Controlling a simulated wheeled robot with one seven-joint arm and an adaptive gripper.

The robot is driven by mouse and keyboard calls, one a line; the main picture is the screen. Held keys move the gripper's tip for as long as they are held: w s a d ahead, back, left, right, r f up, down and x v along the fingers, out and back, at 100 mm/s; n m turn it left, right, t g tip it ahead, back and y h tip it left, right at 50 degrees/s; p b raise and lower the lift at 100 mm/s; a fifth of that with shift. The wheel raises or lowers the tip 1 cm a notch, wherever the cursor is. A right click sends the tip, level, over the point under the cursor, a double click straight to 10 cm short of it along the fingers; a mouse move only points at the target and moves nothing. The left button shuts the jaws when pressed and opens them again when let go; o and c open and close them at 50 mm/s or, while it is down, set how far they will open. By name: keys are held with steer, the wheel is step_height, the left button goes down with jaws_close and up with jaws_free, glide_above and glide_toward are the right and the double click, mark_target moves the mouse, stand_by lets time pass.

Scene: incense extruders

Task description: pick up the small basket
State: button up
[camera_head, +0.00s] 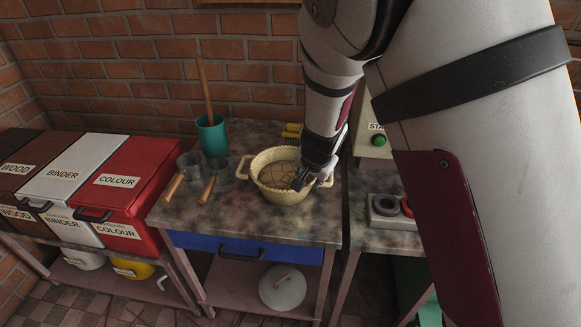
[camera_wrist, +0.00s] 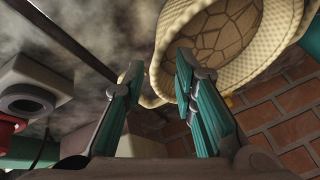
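The small basket (camera_head: 275,193) is cream and woven, with a brown patterned inside and a loop handle on each side. It stands upright on the stone-topped table. My gripper (camera_head: 309,181) is at its right side, by the right handle, and hides part of that rim. In the wrist view the basket (camera_wrist: 285,28) fills the upper right. The two teal fingers of my gripper (camera_wrist: 158,72) are spread apart there. Part of the cream handle (camera_wrist: 151,97) shows between them, and I see no clear grip on it.
A teal cup (camera_head: 213,140) with a wooden stick and metal measuring cups with wooden handles (camera_head: 174,187) stand left of the basket. Yellow items (camera_head: 291,132) lie behind it. A machine with a green button (camera_head: 379,140) stands right, across a table gap. Brick wall behind.

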mark_target(307, 189)
steer(key=b+x, duration=0.2)
steer(key=x, duration=0.7)
steer(key=shift+a+f+b, duration=0.1)
steer(key=shift+f+b, duration=0.2)
steer(key=shift+f, duration=0.05)
steer(key=shift+c, duration=0.6)
jaws_close()
steer(key=shift+r, duration=0.1)
